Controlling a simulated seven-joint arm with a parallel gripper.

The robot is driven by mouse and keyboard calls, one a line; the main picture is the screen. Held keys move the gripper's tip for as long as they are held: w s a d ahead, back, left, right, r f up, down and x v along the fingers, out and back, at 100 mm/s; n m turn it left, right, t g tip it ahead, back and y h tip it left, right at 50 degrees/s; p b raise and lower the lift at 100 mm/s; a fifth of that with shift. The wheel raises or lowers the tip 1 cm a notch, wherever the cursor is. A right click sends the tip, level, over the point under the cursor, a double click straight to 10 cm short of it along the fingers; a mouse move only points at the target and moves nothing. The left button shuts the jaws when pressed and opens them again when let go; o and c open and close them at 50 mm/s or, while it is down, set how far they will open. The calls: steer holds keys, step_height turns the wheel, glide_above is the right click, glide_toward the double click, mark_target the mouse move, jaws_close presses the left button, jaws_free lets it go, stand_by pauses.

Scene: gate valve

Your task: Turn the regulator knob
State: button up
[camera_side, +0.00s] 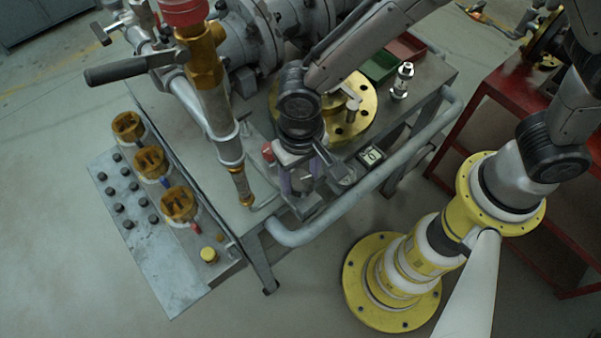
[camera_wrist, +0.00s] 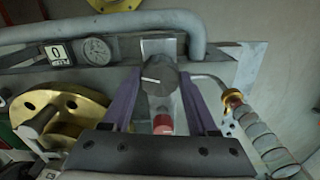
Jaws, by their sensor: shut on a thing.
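The regulator knob (camera_wrist: 160,76) is dark grey and round with a white pointer line. In the wrist view it sits at the upper middle, in front of a light metal plate. My gripper (camera_wrist: 160,88) has its two purple fingers on either side of the knob and is shut on it. In the side view my gripper (camera_side: 302,180) points down at the front edge of the grey bench, and it hides the knob there. A red part (camera_wrist: 163,123) shows between the fingers, below the knob in the wrist view.
A round gauge (camera_wrist: 96,51) and a number block (camera_wrist: 59,53) stand left of the knob. A brass flange (camera_wrist: 62,112) lies beside them. A bench rail (camera_side: 340,210) runs along the front. A pipe with a brass end (camera_side: 240,180) stands close left of my gripper.

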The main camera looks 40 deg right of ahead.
mark_target(301, 179)
steer(key=shift+r, duration=0.1)
stand_by(0.3)
steer(key=o, duration=1.4)
steer(key=shift+c, duration=0.2)
step_height(301, 179, up, 14)
